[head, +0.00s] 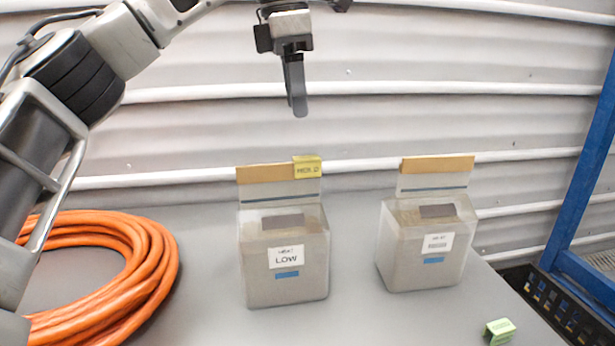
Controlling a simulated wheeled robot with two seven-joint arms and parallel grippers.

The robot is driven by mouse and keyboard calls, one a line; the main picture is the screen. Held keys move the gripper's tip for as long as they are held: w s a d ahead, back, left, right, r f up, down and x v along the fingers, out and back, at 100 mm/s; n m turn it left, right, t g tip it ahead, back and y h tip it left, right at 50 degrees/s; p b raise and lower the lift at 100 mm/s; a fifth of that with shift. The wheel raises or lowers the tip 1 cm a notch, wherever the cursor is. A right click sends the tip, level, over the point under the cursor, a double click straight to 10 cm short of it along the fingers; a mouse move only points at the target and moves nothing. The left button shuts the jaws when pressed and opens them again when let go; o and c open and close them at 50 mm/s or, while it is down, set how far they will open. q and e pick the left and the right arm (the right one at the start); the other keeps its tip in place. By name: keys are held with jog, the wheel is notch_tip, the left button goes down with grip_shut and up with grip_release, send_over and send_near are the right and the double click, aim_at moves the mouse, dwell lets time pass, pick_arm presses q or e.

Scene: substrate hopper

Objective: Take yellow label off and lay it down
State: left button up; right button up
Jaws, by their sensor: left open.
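The yellow label (307,167) is on the right end of the orange top strip of the left hopper (285,260). That hopper bears a white tag reading LOW. My left gripper (298,108) is above the yellow label and apart from it. It is open and empty, seen edge-on, so its fingers overlap in the picture. My right gripper is out of the frame.
A second hopper (425,250) with a plain orange strip stands to the right. A small green label (499,331) lies at the table's front right. A coiled orange hose (110,275) lies at left. The grey table (350,315) is bare between. A blue post (588,165) and black crate (560,305) are at right.

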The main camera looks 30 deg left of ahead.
aim_at(306, 158)
pick_arm(q)
jog(key=f, duration=0.6)
jog(key=d+f, duration=0.1)
jog(key=f, duration=0.2)
jog(key=shift+w+f, duration=0.15)
jog(key=shift+w, duration=0.25)
jog(key=shift+d, duration=0.1)
grip_shut()
